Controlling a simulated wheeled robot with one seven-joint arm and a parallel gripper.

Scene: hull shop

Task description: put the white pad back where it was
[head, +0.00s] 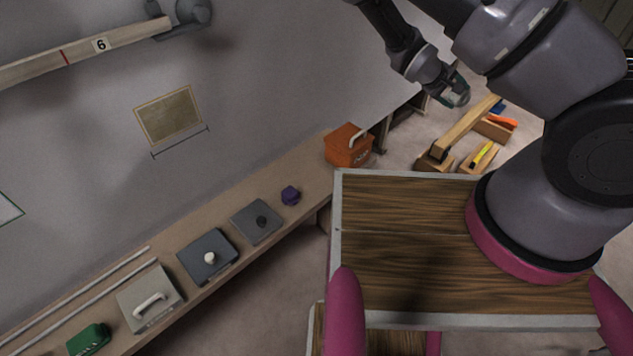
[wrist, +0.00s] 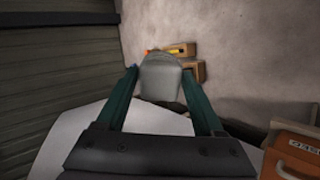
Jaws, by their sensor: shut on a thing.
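My gripper (head: 457,95) is at the upper middle right of the head view, above and beyond the wooden cart top. In the wrist view its two dark green fingers (wrist: 161,88) are shut on a pale grey-white block, which I take for the white pad (wrist: 160,80). The pad is clear of the bench. In the head view it is small and mostly hidden by the fingers. Below and past the pad is a wooden tote (head: 460,130), with a yellow thing (head: 483,153) and an orange thing (head: 502,120) in its compartments.
An orange toolbox (head: 348,147) stands at the bench's (head: 316,182) far end. Along the bench lie a purple piece (head: 290,195), a grey plate (head: 247,214), a dark plate (head: 200,258), a pale plate (head: 165,288) and a green block (head: 88,340). A pale surface (wrist: 70,140) spans the wrist view's lower left.

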